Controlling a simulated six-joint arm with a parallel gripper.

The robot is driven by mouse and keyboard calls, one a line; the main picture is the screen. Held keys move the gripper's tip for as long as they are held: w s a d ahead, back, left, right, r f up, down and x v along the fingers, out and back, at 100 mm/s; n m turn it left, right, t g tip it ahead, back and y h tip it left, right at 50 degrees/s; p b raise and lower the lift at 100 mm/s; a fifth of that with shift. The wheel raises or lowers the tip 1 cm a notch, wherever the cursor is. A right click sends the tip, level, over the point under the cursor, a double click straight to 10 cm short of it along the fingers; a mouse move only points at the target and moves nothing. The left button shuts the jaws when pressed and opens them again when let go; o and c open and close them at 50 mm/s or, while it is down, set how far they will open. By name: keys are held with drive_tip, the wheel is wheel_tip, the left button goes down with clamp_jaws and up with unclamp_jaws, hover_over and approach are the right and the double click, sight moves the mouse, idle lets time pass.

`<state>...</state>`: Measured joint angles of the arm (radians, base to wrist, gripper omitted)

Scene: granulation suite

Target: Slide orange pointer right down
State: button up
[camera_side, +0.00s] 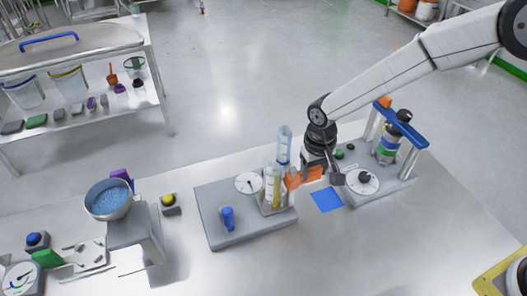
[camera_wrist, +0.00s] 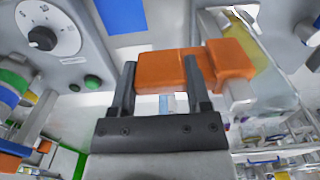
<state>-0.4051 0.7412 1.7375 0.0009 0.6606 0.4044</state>
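The orange pointer (camera_side: 305,177) sits beside a clear tube with yellowish liquid (camera_side: 272,186) that stands at the right end of a grey base (camera_side: 228,190). In the wrist view the orange pointer (camera_wrist: 160,72) is a blocky bar with a wider part at its right. My gripper (camera_side: 318,172) is at the pointer, to the right of the tube. In the wrist view my gripper (camera_wrist: 162,82) has one finger flush with the bar's left end and the other at its step, with no clear gap. The pointer's tip and any scale are not readable.
A blue cylinder (camera_side: 228,217) stands on the grey base near a white dial. To the right are a blue square (camera_side: 327,200), a dial panel (camera_side: 361,183) and a blue-topped frame (camera_side: 402,124). A bowl of blue granules (camera_side: 109,200) stands at left. The front table is clear.

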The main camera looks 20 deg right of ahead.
clamp_jaws()
drive_tip(key=shift+f, duration=3.75)
drive_tip(key=shift+s, duration=0.1)
drive_tip(key=o, duration=0.7)
unclamp_jaws()
drive_tip(key=shift+f, duration=0.1)
drive_tip(key=shift+c, duration=0.2)
drive_tip(key=shift+r, duration=0.25)
